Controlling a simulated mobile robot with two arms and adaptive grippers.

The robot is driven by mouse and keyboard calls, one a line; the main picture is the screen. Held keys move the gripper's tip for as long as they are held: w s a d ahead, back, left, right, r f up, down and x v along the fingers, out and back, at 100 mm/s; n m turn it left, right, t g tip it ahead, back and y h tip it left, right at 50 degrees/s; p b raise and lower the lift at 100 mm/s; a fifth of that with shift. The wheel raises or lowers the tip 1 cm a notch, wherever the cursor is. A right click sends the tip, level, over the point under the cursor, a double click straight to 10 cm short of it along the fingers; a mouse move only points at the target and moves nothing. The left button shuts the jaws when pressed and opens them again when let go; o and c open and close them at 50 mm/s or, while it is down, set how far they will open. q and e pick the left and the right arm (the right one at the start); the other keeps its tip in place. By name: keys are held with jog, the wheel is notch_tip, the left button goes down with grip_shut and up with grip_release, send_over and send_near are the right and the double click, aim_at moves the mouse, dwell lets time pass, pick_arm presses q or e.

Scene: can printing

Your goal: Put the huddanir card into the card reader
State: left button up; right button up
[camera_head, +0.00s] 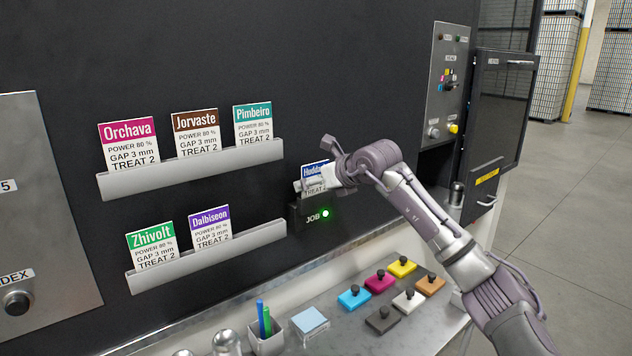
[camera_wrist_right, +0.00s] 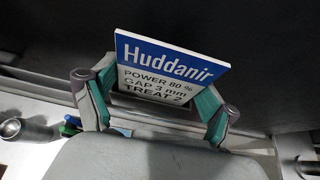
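The Huddanir card (camera_head: 315,172), white with a blue header, stands in the card reader (camera_head: 308,215), a small black holder marked JOB with a lit green light. Its lower edge is hidden by the reader's front. In the right wrist view the card (camera_wrist_right: 170,68) faces me, slightly tilted in the picture. My right gripper (camera_head: 318,166) is at the card, its fingers spread to either side of it. The fingers (camera_wrist_right: 155,92) look open, with the card between them; contact with its edges is hard to tell. My left gripper is not in view.
An upper rack (camera_head: 195,168) holds Orchava, Jorvaste and Pimbeiro cards. A lower rack (camera_head: 205,257) holds Zhivolt and Dalbiseon cards. Several coloured knobbed blocks (camera_head: 380,281) and a pen cup (camera_head: 266,343) stand on the ledge below. A control panel (camera_head: 447,80) is at right.

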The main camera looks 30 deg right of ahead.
jog(key=shift+o, duration=0.7)
jog(key=shift+s, duration=0.1)
jog(key=v, duration=1.1)
jog(key=shift+s+r, duration=0.3)
jog(key=shift+s, duration=0.05)
